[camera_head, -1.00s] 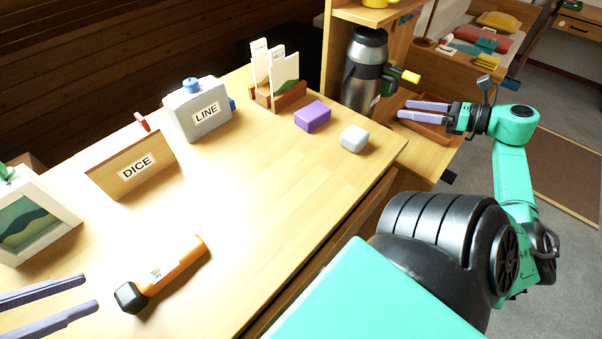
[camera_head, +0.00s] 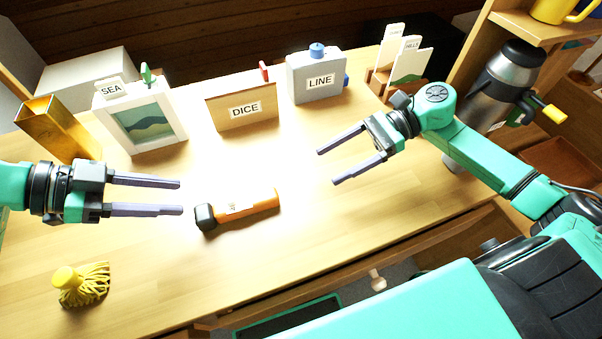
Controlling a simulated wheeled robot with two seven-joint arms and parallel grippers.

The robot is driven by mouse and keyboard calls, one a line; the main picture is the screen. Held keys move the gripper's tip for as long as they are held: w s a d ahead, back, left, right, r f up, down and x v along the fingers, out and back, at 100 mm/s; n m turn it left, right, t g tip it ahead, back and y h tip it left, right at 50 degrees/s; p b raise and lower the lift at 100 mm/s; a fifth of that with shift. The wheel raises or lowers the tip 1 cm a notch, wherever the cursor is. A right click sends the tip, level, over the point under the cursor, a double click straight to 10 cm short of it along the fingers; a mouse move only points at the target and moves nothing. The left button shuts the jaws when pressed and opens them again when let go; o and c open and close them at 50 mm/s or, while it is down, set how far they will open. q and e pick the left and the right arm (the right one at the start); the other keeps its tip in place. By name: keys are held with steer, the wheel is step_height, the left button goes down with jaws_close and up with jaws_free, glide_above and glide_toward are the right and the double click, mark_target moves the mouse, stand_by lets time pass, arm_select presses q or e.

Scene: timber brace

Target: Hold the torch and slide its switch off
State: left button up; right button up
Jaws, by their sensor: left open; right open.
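The torch (camera_head: 255,203) lies on its side on the table, with an orange body and a black head at its left end. A small white label with dark marks sits on its upper side; I cannot make out the switch position. My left gripper (camera_head: 182,197) is open and empty, its fingers pointing right, just left of the torch's black head and apart from it. My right gripper (camera_head: 326,167) is open and empty, its fingers pointing left, to the right of and behind the torch's orange end.
Behind stand a SEA picture frame (camera_head: 165,122), a DICE board (camera_head: 230,112), a grey LINE box (camera_head: 304,84) and a card holder (camera_head: 378,82). A yellow tasselled thing (camera_head: 83,284) lies front left. A flask (camera_head: 500,85) stands at right. The wooden table (camera_head: 330,225) is clear around the torch.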

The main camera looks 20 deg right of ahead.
mark_target(274, 195)
steer(key=x, duration=1.4)
steer(key=shift+a, duration=0.25)
jaws_close()
